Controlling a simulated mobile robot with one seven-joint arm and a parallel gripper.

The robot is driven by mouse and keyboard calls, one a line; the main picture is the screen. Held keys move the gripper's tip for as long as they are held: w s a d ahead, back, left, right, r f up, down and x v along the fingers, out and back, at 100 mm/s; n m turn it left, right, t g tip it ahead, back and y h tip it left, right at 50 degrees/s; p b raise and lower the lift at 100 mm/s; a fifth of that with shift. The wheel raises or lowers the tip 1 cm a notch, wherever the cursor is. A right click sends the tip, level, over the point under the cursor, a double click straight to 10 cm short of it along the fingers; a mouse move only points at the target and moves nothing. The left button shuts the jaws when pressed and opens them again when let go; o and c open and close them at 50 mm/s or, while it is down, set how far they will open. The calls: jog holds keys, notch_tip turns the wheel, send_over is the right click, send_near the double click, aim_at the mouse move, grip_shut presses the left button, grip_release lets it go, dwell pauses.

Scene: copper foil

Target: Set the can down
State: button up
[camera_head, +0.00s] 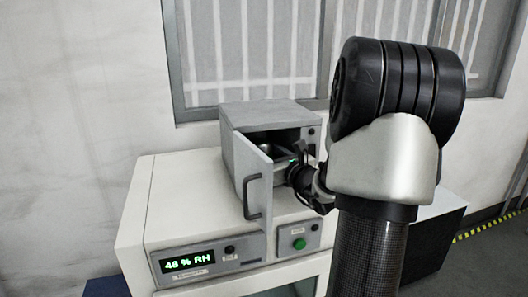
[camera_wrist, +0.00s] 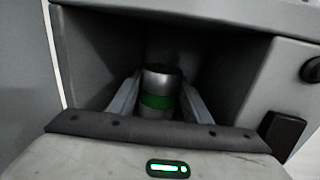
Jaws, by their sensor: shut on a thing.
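The can (camera_wrist: 160,80) is a small metallic cylinder with a green band, seen upright in the wrist view inside the dark box. My gripper (camera_wrist: 160,98) is shut on it, with one finger on each side. In the head view my gripper (camera_head: 291,165) reaches into the open front of the small grey box (camera_head: 262,115). The can's lower end and the box floor beneath it are hidden by my gripper's body, so I cannot tell whether the can touches the floor.
The box's door (camera_head: 252,180) with a dark handle stands open on the left, close to my gripper. The box sits on a white cabinet (camera_head: 135,215) with a green "48 % RH" display (camera_head: 188,260) and a green button (camera_head: 299,244). Box walls are close around my fingers.

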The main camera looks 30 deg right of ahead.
jog(key=shift+f, duration=0.2)
jog(key=o, duration=1.3)
jog(key=shift+r, duration=0.1)
jog(key=shift+r, duration=0.3)
jog(key=s, duration=1.2)
jog(key=shift+a+f, duration=0.15)
jog(key=shift+f, duration=0.1)
